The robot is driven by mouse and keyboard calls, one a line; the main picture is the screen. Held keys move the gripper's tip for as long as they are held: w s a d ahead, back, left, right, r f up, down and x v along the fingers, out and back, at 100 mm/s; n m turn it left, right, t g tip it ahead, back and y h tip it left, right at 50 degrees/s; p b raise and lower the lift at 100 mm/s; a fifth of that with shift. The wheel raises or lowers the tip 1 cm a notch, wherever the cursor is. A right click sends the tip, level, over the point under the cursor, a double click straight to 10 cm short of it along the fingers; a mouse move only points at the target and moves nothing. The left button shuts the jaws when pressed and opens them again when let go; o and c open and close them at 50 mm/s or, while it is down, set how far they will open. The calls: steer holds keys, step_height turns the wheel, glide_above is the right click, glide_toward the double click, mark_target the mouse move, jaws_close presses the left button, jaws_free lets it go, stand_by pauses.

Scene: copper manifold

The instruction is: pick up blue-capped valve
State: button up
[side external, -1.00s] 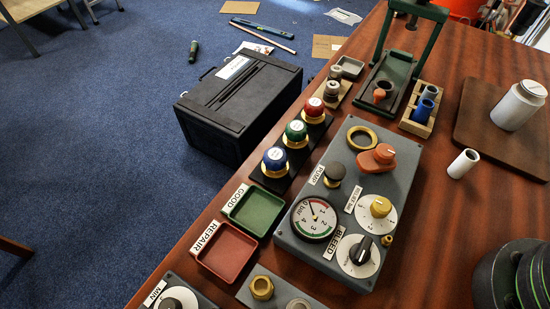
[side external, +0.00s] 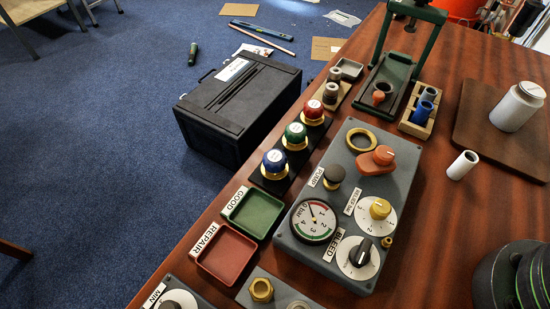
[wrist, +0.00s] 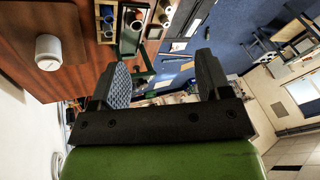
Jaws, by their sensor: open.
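The blue-capped valve (side external: 275,160) has a round blue cap with a white top label and a brass-coloured base. It stands upright in the dark rack (side external: 259,183), nearest of three valves there. The green-capped valve (side external: 295,132) and red-capped valve (side external: 313,109) stand behind it. My gripper (wrist: 162,75) shows in the wrist view with its two dark fingers wide apart and nothing between them. The fingers do not show in the side view. I cannot make out the blue-capped valve in the wrist view.
A grey panel (side external: 340,200) with a gauge and knobs stands right of the rack. The green GOOD tray (side external: 258,213) and red REPAIR tray (side external: 226,254) lie in front. A white jar (side external: 517,106) stands at the right.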

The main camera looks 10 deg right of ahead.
steer(key=w+a+f+g, duration=0.1)
steer(key=w+a+f, duration=0.2)
steer(key=w+a, duration=0.25)
steer(key=n+g+h, duration=0.1)
steer(key=g+h, duration=0.1)
steer(key=h, duration=0.1)
glide_above(275, 158)
steer(key=f, duration=1.8)
steer(key=shift+s+a, duration=0.1)
steer(key=shift+a, duration=0.1)
step_height(275, 158, down, 5)
steer(key=shift+a+r, duration=0.15)
steer(key=shift+r, duration=0.05)
steer(key=shift+w+d+f, duration=0.1)
steer(key=shift+d+f, duration=0.05)
steer(key=shift+f, duration=0.85)
steer(key=shift+w+d+f, duration=0.1)
steer(key=shift+f, duration=0.95)
steer(key=shift+w+d+f, duration=0.1)
steer(key=shift+d+f, duration=0.05)
steer(key=shift+f, duration=0.85)
steer(key=c, duration=0.9)
